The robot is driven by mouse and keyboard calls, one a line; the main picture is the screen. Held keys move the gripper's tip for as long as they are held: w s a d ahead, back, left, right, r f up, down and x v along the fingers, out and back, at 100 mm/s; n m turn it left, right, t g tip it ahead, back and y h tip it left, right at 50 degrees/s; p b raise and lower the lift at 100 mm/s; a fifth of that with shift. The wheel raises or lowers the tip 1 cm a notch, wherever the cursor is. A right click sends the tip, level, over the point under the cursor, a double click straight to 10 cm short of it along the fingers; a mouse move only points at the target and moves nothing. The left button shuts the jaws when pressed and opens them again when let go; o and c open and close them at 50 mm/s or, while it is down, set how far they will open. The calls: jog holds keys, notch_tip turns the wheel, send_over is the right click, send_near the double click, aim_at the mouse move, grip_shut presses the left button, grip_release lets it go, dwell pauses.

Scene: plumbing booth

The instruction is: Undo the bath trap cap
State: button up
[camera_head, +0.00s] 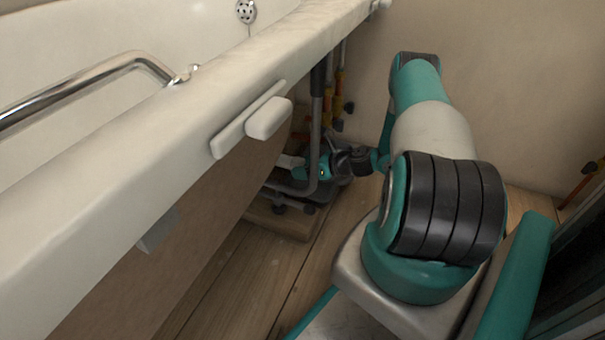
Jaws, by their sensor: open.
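My arm reaches in from the right and down to the dark space under the bath's far end. My gripper (289,167) is small in the picture, low beside a grey bent waste pipe (316,130). It is open, but its fingertips are partly hidden and I cannot tell whether they touch anything. The pipe comes down from under the bath rim and curves near the floor. The bath trap cap cannot be made out; it may be hidden behind the pipe, the gripper or the bath panel.
The white bath (110,185) with its chrome grab rail (85,88) fills the left. A pale block (269,117) juts from its side. Orange-handled items (339,105) stand by the back wall. A wooden board (280,222) lies below the pipework. Bare plank floor (240,285) lies in front.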

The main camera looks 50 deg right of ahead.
jog(key=shift+w+a+f, duration=0.1)
jog(key=shift+w, duration=0.2)
jog(key=c, duration=0.9)
jog(key=shift+p, duration=0.35)
jog(key=shift+s+n+h+p, duration=0.1)
jog(key=shift+n+h+p, duration=0.25)
jog(key=shift+p, duration=0.3)
jog(key=shift+r+n+t+h+p, duration=0.25)
jog(key=shift+n+h+p, duration=0.2)
jog(key=shift+n+p, duration=0.55)
jog(key=n+h+p, duration=0.1)
jog(key=n+t+h+p, duration=0.1)
jog(key=n+p, duration=0.1)
jog(key=shift+f, duration=0.25)
